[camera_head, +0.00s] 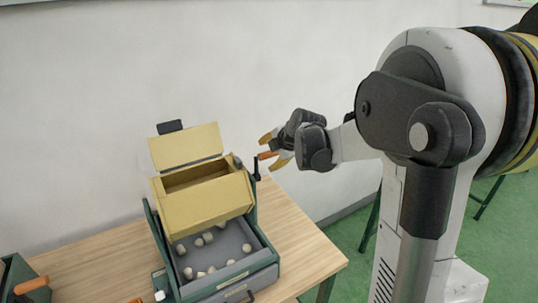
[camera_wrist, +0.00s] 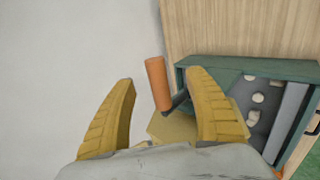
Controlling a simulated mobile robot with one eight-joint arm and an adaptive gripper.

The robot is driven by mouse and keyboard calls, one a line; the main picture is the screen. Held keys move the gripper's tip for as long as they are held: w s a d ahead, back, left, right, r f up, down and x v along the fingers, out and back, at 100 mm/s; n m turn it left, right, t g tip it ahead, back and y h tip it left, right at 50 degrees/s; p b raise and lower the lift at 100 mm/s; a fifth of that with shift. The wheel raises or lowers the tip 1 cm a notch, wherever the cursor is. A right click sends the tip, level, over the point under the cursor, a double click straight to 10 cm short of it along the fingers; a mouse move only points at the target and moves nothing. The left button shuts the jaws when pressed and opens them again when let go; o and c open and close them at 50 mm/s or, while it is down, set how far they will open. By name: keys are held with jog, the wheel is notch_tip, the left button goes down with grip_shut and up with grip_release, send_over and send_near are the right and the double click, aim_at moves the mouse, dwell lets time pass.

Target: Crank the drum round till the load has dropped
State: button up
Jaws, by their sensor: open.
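The drum (camera_head: 205,195) is a yellow box-shaped body in a green frame on the wooden table, its yellow lid (camera_head: 186,147) standing open. The crank has a black arm (camera_head: 256,168) and an orange handle (camera_head: 267,155) on the drum's right side. Several pale round pieces (camera_head: 208,238) lie in the grey tray (camera_head: 237,243) below the drum. My gripper (camera_head: 268,150) is open at the crank. In the wrist view the orange handle (camera_wrist: 157,84) stands between the two yellow fingers (camera_wrist: 165,100), apart from both and nearer the right one. The drum's inside is mostly hidden.
Bare tabletop (camera_head: 292,226) lies right of the machine. Another green item with an orange handle (camera_head: 31,285) is at the lower left, and an orange piece (camera_head: 136,301) shows at the bottom edge. A white wall (camera_head: 80,110) stands behind the table.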

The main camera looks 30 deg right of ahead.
jog(key=p+v, duration=0.4)
jog(key=v, duration=0.3)
jog(key=shift+s+r, duration=0.25)
jog(key=shift+r, duration=0.05)
